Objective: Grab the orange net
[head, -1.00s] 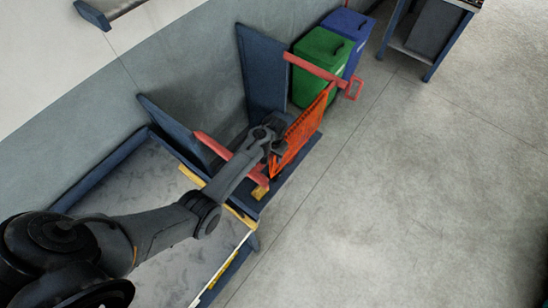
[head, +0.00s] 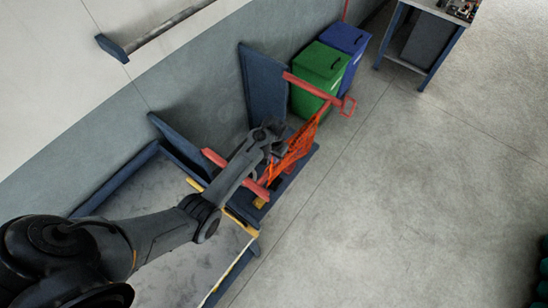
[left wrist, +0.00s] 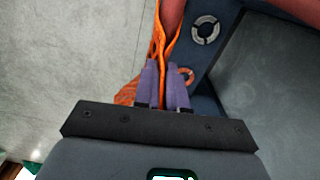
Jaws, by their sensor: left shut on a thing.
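The orange net (head: 299,146) hangs between two red bars on a dark blue rack (head: 264,85). My left gripper (head: 276,150) reaches in from the left and is at the near left side of the net. In the left wrist view, the purple-grey fingers of my left gripper (left wrist: 163,85) are closed on a gathered fold of the orange net (left wrist: 158,45). More net spreads out to the left of the fingers. My right gripper is in neither view.
A red bar (head: 312,87) with a looped end crosses above the net. Green (head: 319,66) and blue (head: 346,42) bins stand behind the rack. A blue-framed table (head: 425,40) is at the top right.

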